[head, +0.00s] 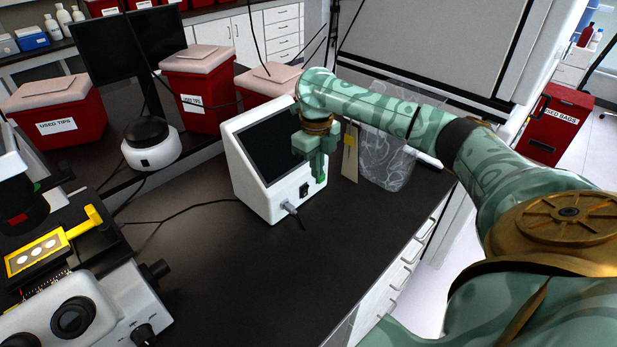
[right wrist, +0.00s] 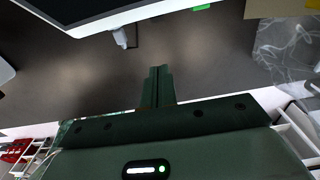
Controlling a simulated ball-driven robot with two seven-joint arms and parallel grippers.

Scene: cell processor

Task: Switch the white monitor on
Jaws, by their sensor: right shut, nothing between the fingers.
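In the right wrist view, the shut fingers (right wrist: 158,78) are over the bench, apart from the monitor's edge (right wrist: 120,18) at the top. The switch's setting is too small to read. My left gripper is out of view.
A clear plastic bag (head: 385,150) and a tan card (head: 350,155) hang right of the monitor. Red used-tips bins (head: 200,100) stand behind it. A white round device (head: 150,147) and a microscope (head: 75,310) are left. Bench front is clear except for cables.

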